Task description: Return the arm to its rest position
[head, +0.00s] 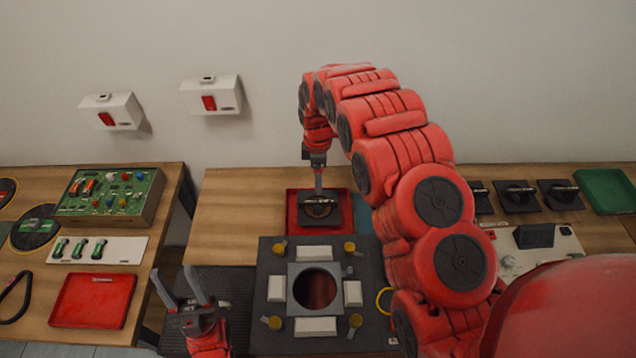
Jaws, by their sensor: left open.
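My left gripper (188,289) is at the lower left of the fixture, its two grey fingers spread apart and pointing up in the picture. Nothing is between them. My right arm is red and arches from the lower right up and over to the back of the middle table. Its gripper (318,188) points down at a dark square part with a round centre (308,218) in a red tray (292,228). The fingers overlap in this view, so I cannot tell whether they touch or hold the part.
A dark fixture block (268,252) with a round hole, white pads and yellow knobs stands in front of the tray. A green circuit board (110,192) and a red tray (92,300) are on the left table. A green tray (604,190) is at the far right.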

